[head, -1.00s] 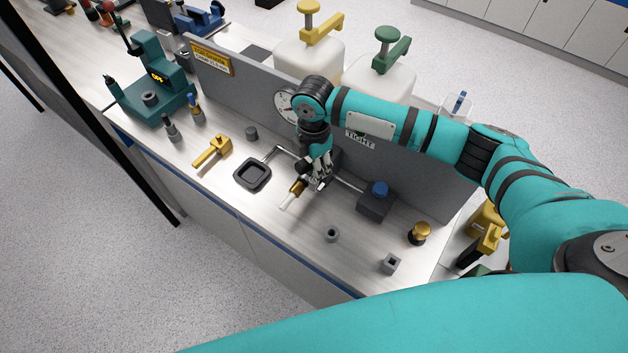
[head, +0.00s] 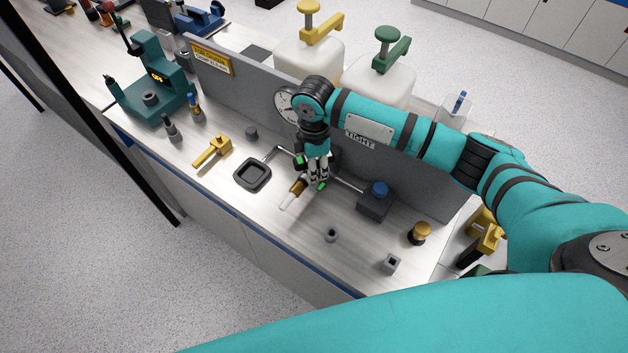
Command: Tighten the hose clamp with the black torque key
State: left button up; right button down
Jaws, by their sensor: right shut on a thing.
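My right gripper (head: 314,184) points down at the bench in front of the grey panel, in the middle of the head view. It is shut, and the thing between its fingers is mostly hidden; I take it to be the black torque key. Right beside the fingers, a brown-gold fitting with a white tube end (head: 288,200) lies tilted toward the bench's front edge; I take this to be the hose end. The hose clamp itself is hidden or too small to make out. My left gripper is not in view.
A black square tray (head: 252,187) and a yellow-handled tool (head: 212,151) lie left of the gripper.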

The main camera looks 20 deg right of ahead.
jog(key=shift+r, duration=0.15)
jog(key=shift+w+r, duration=0.1)
jog(key=shift+r, duration=1.3)
jog(key=shift+r, duration=0.1)
jog(key=shift+r, duration=1.9)
jog(key=n, duration=0.5)
jog(key=shift+n, duration=0.5)
